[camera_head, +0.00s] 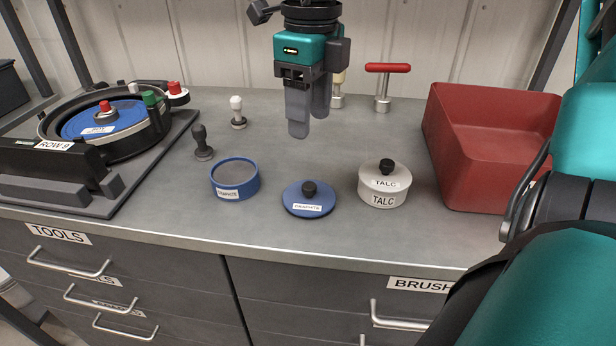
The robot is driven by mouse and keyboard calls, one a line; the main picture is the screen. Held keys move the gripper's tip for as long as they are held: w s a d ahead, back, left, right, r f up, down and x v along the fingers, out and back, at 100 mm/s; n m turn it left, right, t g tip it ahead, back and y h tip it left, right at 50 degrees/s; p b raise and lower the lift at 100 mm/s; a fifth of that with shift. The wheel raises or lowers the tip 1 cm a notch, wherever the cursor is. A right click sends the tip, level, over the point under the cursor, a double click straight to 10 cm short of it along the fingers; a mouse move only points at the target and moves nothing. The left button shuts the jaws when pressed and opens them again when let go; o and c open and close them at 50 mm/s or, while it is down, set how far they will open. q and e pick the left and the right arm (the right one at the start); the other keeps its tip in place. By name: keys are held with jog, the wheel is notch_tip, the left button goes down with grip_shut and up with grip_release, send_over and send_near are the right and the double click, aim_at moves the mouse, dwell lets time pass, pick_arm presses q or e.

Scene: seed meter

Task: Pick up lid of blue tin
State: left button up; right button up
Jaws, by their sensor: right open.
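The blue lid (308,205), labelled GRAPHITE and with a black knob (309,188), lies flat on the grey bench top (270,232). The blue tin (236,190), also labelled GRAPHITE, stands uncovered to the left of the lid, apart from it, with grey contents. My right gripper (308,122) hangs above and behind the lid, fingers pointing down. It is open, with nothing held, and does not touch the lid. My left gripper is not in view.
A lidded white TALC tin (383,196) stands right of the blue lid. A red bin (445,160) is further right. Red-handled (384,90), white-knobbed (238,115) and dark-knobbed (201,145) tools stand behind. The round seed meter (98,125) is at left.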

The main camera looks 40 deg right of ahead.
aim_at(308, 185)
notch_tip(308, 185, down, 13)
jog(key=shift+r+b, duration=0.15)
jog(key=shift+b, duration=0.35)
jog(key=shift+a, duration=0.1)
grip_shut()
dwell(0.4)
